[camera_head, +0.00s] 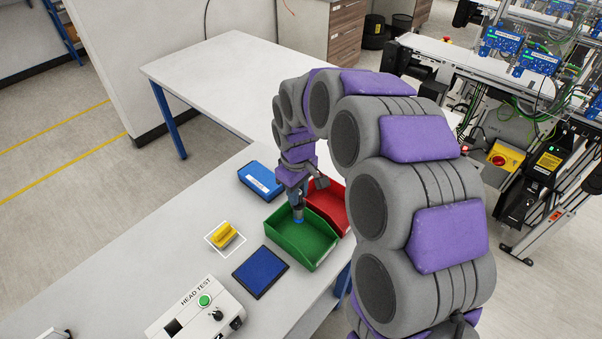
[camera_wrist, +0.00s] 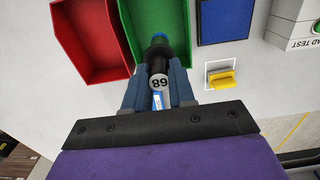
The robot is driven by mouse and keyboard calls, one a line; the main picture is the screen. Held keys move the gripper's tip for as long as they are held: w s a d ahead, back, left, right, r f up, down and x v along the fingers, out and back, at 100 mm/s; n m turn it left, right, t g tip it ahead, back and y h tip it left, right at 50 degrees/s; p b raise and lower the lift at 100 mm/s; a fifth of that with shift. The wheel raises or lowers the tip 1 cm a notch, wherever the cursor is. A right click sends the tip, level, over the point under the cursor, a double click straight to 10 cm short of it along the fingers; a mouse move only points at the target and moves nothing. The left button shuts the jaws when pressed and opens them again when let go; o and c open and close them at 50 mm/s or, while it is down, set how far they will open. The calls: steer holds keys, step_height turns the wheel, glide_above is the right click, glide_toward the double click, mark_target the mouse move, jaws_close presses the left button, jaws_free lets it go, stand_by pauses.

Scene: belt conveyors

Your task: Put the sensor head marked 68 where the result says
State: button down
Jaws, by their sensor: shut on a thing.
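The sensor head (camera_wrist: 157,52) is a black cylinder with a blue end. Its round white label shows upside down in the wrist view and reads 68. My gripper (camera_wrist: 160,76) is shut on it, a finger on each side. In the head view my gripper (camera_head: 297,199) points down over the green bin (camera_head: 322,255), with the head's blue end at or just inside the bin's opening; contact with the bin cannot be told. The red bin (camera_head: 336,205) is beside the green one, partly hidden by my arm. The HEAD TEST box (camera_head: 190,310) has a green button and a black knob.
A blue box with a white label (camera_head: 259,181) stands behind the green bin. A blue pad (camera_head: 261,272) and a yellow block on a white-outlined square (camera_head: 226,236) lie left of it. Another white table (camera_head: 220,75) and a conveyor line (camera_head: 450,55) are beyond.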

mark_target(304, 202)
steer(key=shift+a, duration=0.15)
steer(key=shift+s+f, duration=0.15)
steer(key=shift+f, duration=0.1)
steer(key=d+f+b, duration=0.2)
steer(key=f, duration=0.2)
steer(key=a+f+b, duration=0.1)
steer(key=f, duration=0.1)
steer(key=f+b, duration=0.1)
steer(key=shift+a+f, duration=0.3)
steer(key=shift+f+b, duration=0.3)
steer(key=shift+f, duration=0.1)
steer(key=shift+d+f, duration=0.15)
steer(key=shift+f, duration=0.05)
steer(key=shift+d+f, duration=0.15)
steer(key=shift+d, duration=0.35)
steer(key=c, duration=1.3)
jaws_free()
steer(key=shift+a, duration=0.15)
steer(key=shift+c, duration=0.2)
steer(key=o, duration=0.5)
steer(key=shift+a, duration=0.35)
steer(key=shift+d, duration=0.1)
steer(key=shift+d, duration=0.15)
